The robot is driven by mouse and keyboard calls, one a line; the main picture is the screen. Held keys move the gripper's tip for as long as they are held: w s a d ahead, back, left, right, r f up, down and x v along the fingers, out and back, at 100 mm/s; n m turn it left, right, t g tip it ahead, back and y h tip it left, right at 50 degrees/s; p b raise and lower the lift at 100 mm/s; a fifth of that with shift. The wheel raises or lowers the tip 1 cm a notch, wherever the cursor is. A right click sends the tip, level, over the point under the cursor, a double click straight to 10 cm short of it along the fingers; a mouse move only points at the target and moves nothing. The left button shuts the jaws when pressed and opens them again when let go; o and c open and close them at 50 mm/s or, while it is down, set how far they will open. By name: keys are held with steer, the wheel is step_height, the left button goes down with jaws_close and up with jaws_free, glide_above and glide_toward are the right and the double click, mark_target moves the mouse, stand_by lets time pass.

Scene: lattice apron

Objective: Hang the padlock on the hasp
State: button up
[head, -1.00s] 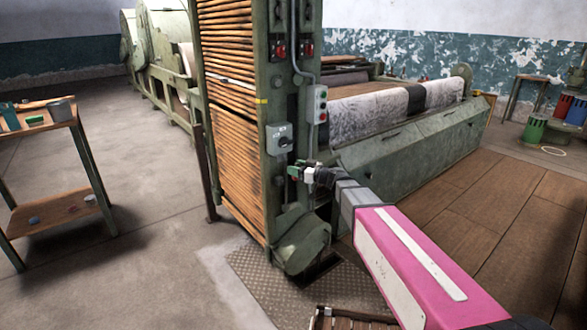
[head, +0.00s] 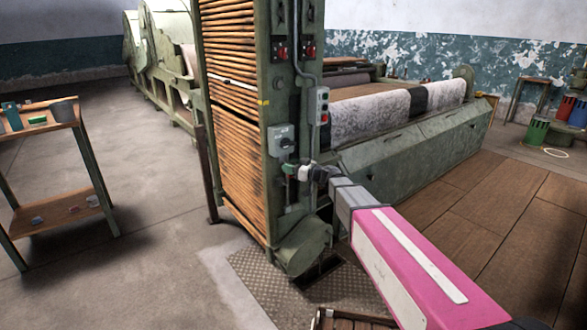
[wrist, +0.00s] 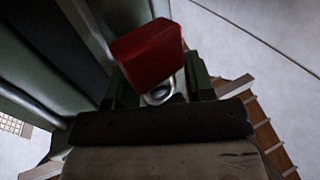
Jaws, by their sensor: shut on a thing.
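The red padlock (wrist: 148,54) is in the wrist view, its block-shaped body tilted. Its pale metal shackle (wrist: 161,94) shows below the body, between the two green fingers. My gripper (wrist: 158,84) is shut on the padlock. In the head view my gripper (head: 291,169) is close to the green machine column, just below a grey switch box (head: 281,141) with a dark handle. I cannot make out the hasp in either view. The padlock cannot be picked out in the head view. Whether it touches the column or box is unclear.
A control box with buttons (head: 320,106) and a conduit are on the column above my arm. The slatted wooden lattice (head: 236,175) is left of it. A wooden-shelved trolley (head: 65,209) stands far left. A slatted crate (head: 350,320) is at the bottom. Open floor lies between.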

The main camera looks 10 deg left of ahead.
steer(key=shift+w+a+f, duration=0.1)
steer(key=shift+w+a, duration=1.05)
steer(key=shift+a, duration=0.15)
steer(key=shift+w+a+f, duration=0.5)
steer(key=shift+w+a, duration=0.1)
steer(key=shift+w, duration=0.05)
steer(key=o, duration=0.9)
steer(key=shift+c, duration=0.2)
steer(key=shift+o, duration=0.9)
steer(key=s+v, duration=0.1)
steer(key=v, duration=1.1)
steer(key=shift+r, duration=0.25)
steer(key=s+d+f+m+g+h, duration=0.4)
steer(key=s+d+f+m+h, duration=0.3)
steer(key=s+d+f, duration=0.6)
steer(key=s+d+f+m+h, duration=0.2)
steer(key=s+d+h, duration=0.1)
steer(key=d, duration=0.4)
steer(key=s+d+f+m+g+h, duration=0.1)
steer(key=s+d+f+m+h, duration=0.1)
steer(key=d, duration=0.5)
steer(key=s+d+f+m+h, duration=0.2)
steer(key=s+d+m+h, duration=0.1)
steer(key=d+h, duration=0.2)
steer(key=d, duration=0.2)
steer(key=shift+s+d+f+g, duration=0.2)
steer(key=shift+s+d+g, duration=0.1)
steer(key=shift+g, duration=0.1)
